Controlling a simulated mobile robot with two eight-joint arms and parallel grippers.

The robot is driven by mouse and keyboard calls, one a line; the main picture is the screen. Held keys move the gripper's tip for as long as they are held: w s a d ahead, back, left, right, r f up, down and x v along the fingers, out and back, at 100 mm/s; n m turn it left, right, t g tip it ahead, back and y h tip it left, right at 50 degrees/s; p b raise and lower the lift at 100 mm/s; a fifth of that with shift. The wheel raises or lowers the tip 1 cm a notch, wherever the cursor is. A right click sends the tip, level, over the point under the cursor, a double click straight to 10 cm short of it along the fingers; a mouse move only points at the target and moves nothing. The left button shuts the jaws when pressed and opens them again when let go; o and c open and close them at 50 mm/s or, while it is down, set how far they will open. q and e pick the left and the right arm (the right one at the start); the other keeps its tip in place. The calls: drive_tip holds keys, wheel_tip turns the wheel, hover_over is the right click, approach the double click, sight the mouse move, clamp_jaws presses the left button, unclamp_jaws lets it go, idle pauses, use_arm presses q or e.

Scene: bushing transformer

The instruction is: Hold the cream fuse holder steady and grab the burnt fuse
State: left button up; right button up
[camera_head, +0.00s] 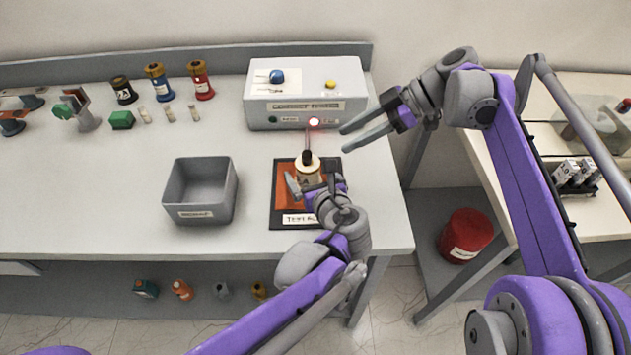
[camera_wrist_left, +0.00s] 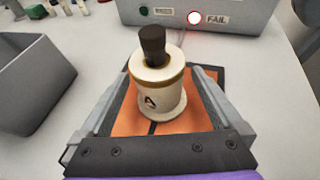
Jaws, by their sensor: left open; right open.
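The cream fuse holder (camera_head: 308,172) stands upright on an orange pad (camera_head: 286,198) with a dark border. It also shows in the left wrist view (camera_wrist_left: 158,92), with a dark fuse end (camera_wrist_left: 153,45) sticking up from its top. The dark end shows in the head view too (camera_head: 306,157). My left gripper (camera_head: 312,183) is open, with its fingers on either side of the holder; I cannot tell whether they touch it. My right gripper (camera_head: 347,138) is open and empty, above and to the right of the holder, near the tester's front right corner.
A grey bin (camera_head: 200,215) stands left of the pad. A white tester box (camera_head: 305,92) with a lit red FAIL light (camera_head: 314,123) stands behind. Black, blue and red holders (camera_head: 161,83), small fuses (camera_head: 168,113) and a green block (camera_head: 122,120) stand at the back left.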

sight(304, 167)
use_arm(q)
drive_tip(key=shift+x, duration=1.95)
clamp_jaws()
